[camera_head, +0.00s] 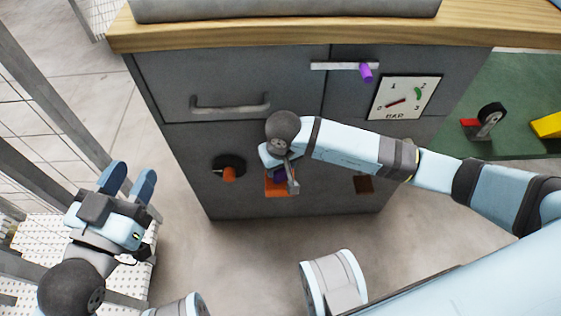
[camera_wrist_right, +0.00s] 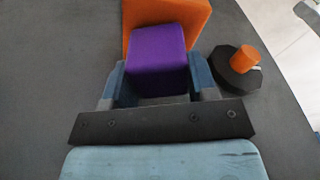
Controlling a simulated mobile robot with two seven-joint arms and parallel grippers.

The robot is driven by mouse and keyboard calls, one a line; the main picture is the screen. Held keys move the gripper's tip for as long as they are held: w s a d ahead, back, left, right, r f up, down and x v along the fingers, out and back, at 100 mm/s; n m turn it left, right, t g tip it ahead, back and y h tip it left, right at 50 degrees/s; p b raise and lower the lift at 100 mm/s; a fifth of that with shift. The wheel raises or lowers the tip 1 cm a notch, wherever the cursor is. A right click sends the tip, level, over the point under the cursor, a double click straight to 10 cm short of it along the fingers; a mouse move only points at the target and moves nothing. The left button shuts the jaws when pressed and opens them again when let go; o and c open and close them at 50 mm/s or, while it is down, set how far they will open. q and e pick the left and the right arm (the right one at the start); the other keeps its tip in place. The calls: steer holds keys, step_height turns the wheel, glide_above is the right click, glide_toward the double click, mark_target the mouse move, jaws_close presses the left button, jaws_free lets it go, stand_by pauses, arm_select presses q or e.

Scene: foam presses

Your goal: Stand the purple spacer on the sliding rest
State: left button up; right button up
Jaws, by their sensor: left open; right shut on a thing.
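The purple spacer (camera_wrist_right: 158,60) is a block held between the blue fingers of my right gripper (camera_wrist_right: 159,78) in the right wrist view. In the head view only a small part of the spacer (camera_head: 280,175) shows under my right wrist. An orange piece, apparently the sliding rest (camera_head: 275,190), sits low on the grey cabinet front. It also shows just beyond the spacer in the right wrist view (camera_wrist_right: 185,14). I cannot tell whether the spacer touches it. My left gripper (camera_head: 129,180) is open and empty at the lower left, away from the cabinet.
An orange knob on a black disc (camera_head: 229,171) is left of the rest. A drawer handle (camera_head: 230,105), a purple tab (camera_head: 366,72) on a pale bar, and a gauge (camera_head: 405,97) are higher on the cabinet. A brown square (camera_head: 364,184) is to the right. Fencing stands left.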

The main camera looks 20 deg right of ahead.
steer(key=shift+f, duration=0.2)
steer(key=o, duration=0.9)
steer(key=shift+s+r, duration=0.1)
arm_select(q)
steer(key=shift+s+f, duration=0.35)
steer(key=shift+f, duration=0.05)
arm_select(e)
steer(key=shift+o, duration=0.2)
arm_select(q)
steer(key=shift+w+r, duration=0.1)
steer(key=shift+r, duration=0.05)
arm_select(e)
steer(key=shift+r, duration=0.3)
steer(key=r+p, duration=0.1)
steer(key=r, duration=0.1)
steer(key=r+p, duration=0.1)
steer(key=r, duration=0.1)
steer(key=r+p, duration=0.1)
steer(key=r, duration=0.1)
steer(key=shift+s+r, duration=0.2)
steer(key=shift+s, duration=0.15)
steer(key=shift+r, duration=0.3)
steer(key=shift+s, duration=0.1)
arm_select(q)
steer(key=s+n, duration=0.1)
steer(key=d+f+n+g, duration=0.1)
steer(key=shift+s+d+n+y, duration=0.1)
steer(key=shift+s+n+y, duration=0.2)
steer(key=shift+s+y, duration=0.1)
